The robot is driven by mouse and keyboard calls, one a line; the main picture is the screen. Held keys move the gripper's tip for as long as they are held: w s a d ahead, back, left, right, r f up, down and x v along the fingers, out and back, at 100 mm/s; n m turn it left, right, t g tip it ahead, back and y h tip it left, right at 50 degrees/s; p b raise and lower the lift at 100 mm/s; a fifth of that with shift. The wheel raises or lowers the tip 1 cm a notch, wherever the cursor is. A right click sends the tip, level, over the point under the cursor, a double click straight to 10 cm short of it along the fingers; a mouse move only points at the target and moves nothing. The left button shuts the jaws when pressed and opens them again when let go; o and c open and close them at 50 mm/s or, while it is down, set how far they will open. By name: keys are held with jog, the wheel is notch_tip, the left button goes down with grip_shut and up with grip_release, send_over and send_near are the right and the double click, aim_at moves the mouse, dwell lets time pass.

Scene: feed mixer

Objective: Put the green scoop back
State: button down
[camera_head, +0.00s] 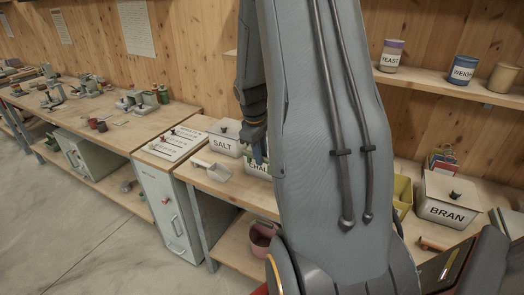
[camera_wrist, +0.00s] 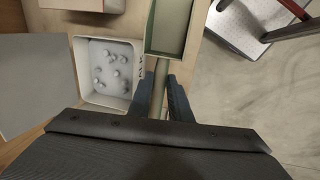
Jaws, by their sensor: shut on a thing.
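The green scoop (camera_wrist: 168,28) shows at the top of the wrist view, a shallow tray with pale edges and a handle running down between my fingers. My gripper (camera_wrist: 160,97) is shut on that handle. In the head view my gripper (camera_head: 258,152) is beside the chalk bin (camera_head: 255,170), partly hidden by my arm. A pale scoop shape (camera_head: 213,171) shows just left of it; I cannot tell its colour there. In the wrist view the chalk bin (camera_wrist: 139,72) is open, with several white lumps inside, left of the handle.
The salt bin (camera_head: 225,139) stands behind the scoop shape. A grey cabinet (camera_head: 168,208) is to the left. A pink bucket (camera_head: 263,236) sits on the lower shelf. The bran bin (camera_head: 446,205) is on the bench at right. Open floor lies in front of the bench.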

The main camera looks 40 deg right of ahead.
jog(key=shift+s+a+f+b+x, duration=0.15)
jog(key=shift+a+b+x, duration=0.25)
jog(key=shift+b+x, duration=1.45)
jog(key=shift+s+a+b+x, duration=0.15)
jog(key=shift+a+b+x, duration=0.25)
jog(key=shift+b+x, duration=1.4)
jog(key=shift+s+a+f+b+x, duration=0.1)
jog(key=shift+a+b+x, duration=0.25)
jog(key=shift+b+x, duration=1.45)
jog(key=shift+d+f+p, duration=0.15)
jog(key=shift+f+p, duration=0.5)
jog(key=shift+p, duration=0.05)
jog(key=c, duration=1.5)
grip_release()
jog(key=shift+c, duration=0.2)
jog(key=shift+r, duration=0.1)
jog(key=b+v, duration=0.1)
jog(key=v, duration=0.6)
jog(key=shift+r, duration=0.3)
